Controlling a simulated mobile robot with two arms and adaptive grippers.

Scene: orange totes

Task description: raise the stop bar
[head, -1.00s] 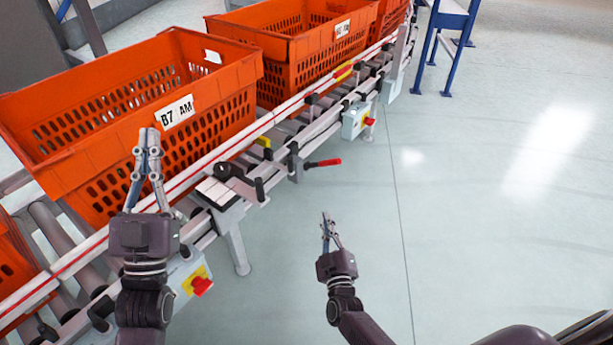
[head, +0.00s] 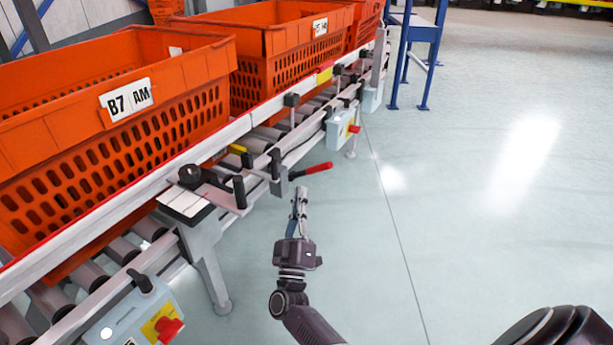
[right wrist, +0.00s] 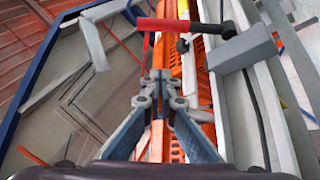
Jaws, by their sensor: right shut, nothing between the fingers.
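A lever with a red grip (head: 318,169) sticks out to the right from a grey bracket on the conveyor's side rail. Its red end also shows near the top middle of the right wrist view (right wrist: 148,50). My right gripper (head: 300,190) is shut and empty, just below the lever and apart from the rail in the head view. Its fingertips (right wrist: 160,75) meet just short of the red grip in the right wrist view; I cannot tell whether they touch it. I cannot clearly pick out the stop bar itself. My left gripper is out of view.
An orange tote labelled B7 AM (head: 125,115) stands on the roller conveyor, with more orange totes (head: 290,55) behind it. Control boxes with red buttons (head: 140,315) (head: 343,128) hang from the rail. A blue stand (head: 405,60) is at the back. The floor at right is clear.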

